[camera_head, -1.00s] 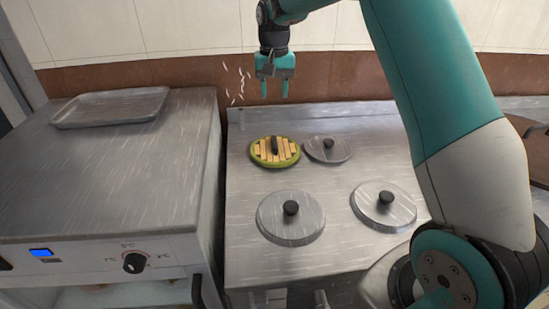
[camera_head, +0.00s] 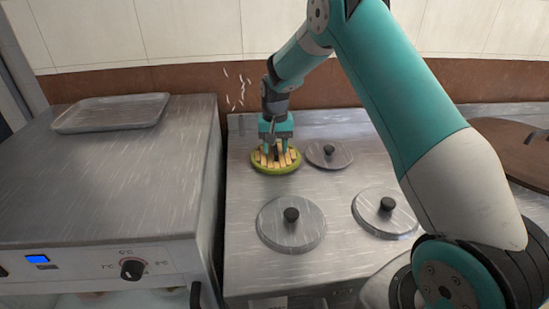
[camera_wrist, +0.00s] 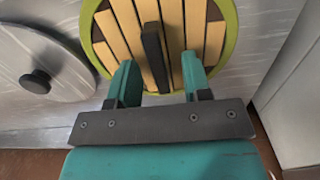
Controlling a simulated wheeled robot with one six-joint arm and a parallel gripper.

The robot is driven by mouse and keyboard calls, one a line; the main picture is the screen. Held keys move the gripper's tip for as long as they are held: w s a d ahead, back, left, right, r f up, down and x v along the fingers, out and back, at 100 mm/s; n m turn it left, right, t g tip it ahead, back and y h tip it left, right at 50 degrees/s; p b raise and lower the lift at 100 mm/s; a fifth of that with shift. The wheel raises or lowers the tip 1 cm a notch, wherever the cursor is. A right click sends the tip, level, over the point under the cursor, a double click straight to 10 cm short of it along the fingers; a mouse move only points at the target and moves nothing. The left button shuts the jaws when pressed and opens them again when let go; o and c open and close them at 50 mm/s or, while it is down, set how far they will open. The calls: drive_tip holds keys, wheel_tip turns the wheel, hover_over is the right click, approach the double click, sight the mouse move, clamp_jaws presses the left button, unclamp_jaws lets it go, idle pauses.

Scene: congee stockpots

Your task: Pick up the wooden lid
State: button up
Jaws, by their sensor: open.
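The wooden lid (camera_head: 266,166) is round, with pale slats, a green rim and a dark bar handle. It lies at the back left of the steel stove top. In the wrist view the lid (camera_wrist: 206,40) fills the upper middle, its dark handle (camera_wrist: 154,56) upright between the fingers. My gripper (camera_head: 276,150) is right over the lid, pointing down. In the wrist view my gripper (camera_wrist: 158,82) is open, one teal finger on each side of the handle with gaps to it. I cannot tell whether the fingertips touch the slats.
A metal lid (camera_head: 328,154) lies just right of the wooden lid. Two larger metal lids, front left (camera_head: 291,224) and front right (camera_head: 386,213), sit nearer. A steel cabinet (camera_head: 130,190) with a tray (camera_head: 110,112) stands left. A brown round lid (camera_head: 515,152) lies far right.

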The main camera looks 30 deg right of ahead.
drive_tip(key=shift+f, duration=0.15)
clamp_jaws()
